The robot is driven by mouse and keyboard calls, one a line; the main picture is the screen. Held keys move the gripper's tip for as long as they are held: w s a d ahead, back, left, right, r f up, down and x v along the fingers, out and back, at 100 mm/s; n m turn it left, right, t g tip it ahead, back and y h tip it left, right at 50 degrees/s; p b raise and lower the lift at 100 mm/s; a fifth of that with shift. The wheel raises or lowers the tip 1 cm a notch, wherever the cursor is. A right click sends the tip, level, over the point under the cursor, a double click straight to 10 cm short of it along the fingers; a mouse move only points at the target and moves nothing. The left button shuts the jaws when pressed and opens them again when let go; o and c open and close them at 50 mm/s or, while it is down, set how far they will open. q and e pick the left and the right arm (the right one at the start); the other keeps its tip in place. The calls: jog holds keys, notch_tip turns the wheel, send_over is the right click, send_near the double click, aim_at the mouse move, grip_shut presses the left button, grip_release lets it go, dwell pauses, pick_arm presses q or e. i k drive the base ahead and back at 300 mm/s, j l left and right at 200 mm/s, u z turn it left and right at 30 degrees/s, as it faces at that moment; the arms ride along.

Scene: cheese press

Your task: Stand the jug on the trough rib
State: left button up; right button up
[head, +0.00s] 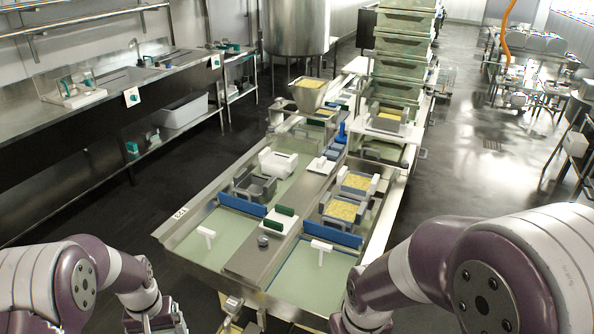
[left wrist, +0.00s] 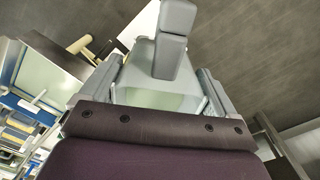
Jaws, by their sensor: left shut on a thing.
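The steel trough (head: 190,218) stands ahead in the head view, and its flat rib (head: 247,262) runs lengthwise between two pale green channels. My left gripper (head: 158,322) is low at the bottom left of the head view, in front of the trough's near left end and partly cut off by the frame. In the left wrist view its grey finger (left wrist: 174,45) lies over a pale, translucent thing, which looks like the jug (left wrist: 138,62); the gripper is shut on it. Much of the jug is hidden. My right arm comes in at the right, its gripper out of frame.
Moulds with yellow curd (head: 342,210) and blue divider plates (head: 333,235) occupy the channels. The rib's near end is bare.

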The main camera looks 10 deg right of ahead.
aim_at(307, 196)
jog(key=i+l, duration=0.15)
jog(key=l, duration=0.25)
jog(key=i+l, duration=0.15)
jog(key=l, duration=0.25)
jog(key=i+l, duration=0.1)
jog(key=l, duration=0.3)
jog(key=i+l, duration=0.15)
jog(key=l, duration=0.25)
jog(key=i+l, duration=0.15)
jog(key=l, duration=0.25)
jog(key=i+l, duration=0.15)
jog(key=l, duration=0.25)
jog(key=i+l, duration=0.15)
jog(key=l, duration=0.25)
jog(key=i+l, duration=0.15)
jog(key=l, duration=0.2)
jog(key=i+l, duration=0.1)
jog(key=i, duration=1.35)
